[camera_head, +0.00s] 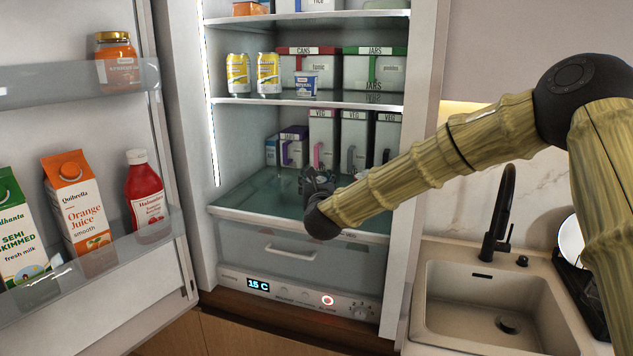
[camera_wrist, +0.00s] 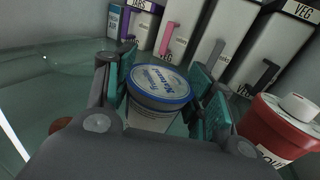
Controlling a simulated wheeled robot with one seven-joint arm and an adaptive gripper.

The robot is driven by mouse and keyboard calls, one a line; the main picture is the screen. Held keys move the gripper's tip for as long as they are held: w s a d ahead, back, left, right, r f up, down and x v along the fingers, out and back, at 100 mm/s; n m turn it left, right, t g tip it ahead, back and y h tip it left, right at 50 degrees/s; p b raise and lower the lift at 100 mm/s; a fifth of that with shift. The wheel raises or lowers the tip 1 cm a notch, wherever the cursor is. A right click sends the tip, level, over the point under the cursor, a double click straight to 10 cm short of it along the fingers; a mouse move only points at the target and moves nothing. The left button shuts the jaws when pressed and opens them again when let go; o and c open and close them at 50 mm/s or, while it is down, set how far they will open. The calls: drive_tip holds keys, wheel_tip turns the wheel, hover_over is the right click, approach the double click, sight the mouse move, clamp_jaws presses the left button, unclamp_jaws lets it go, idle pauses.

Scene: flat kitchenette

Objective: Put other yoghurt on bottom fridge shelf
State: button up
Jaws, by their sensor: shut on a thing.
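My gripper (camera_head: 316,180) is inside the fridge, low over the glass bottom shelf (camera_head: 250,196). In the wrist view my gripper (camera_wrist: 165,100) is shut on a white yoghurt tub with a blue-rimmed lid (camera_wrist: 160,86). The tub is upright between the two teal finger pads. I cannot tell whether its base touches the shelf. In the head view the held tub is hidden behind my gripper. Another small blue and white tub (camera_head: 305,84) stands on the middle shelf, in front of the boxes.
Several VEG boxes (camera_head: 323,140) line the back of the bottom shelf. A red container with a white cap (camera_wrist: 285,130) is close right of my gripper. The open door (camera_head: 80,85) holds cartons and bottles. A sink (camera_head: 490,300) is right.

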drive_tip(key=shift+f, duration=0.15)
drive_tip(key=o, duration=1.2)
drive_tip(key=shift+s, duration=0.1)
drive_tip(key=s+b, duration=0.1)
drive_tip(key=s, duration=0.3)
drive_tip(key=s+b, duration=0.2)
drive_tip(key=s, duration=0.2)
drive_tip(key=s+b, duration=0.1)
drive_tip(key=s, duration=0.2)
drive_tip(key=shift+s+d, duration=0.4)
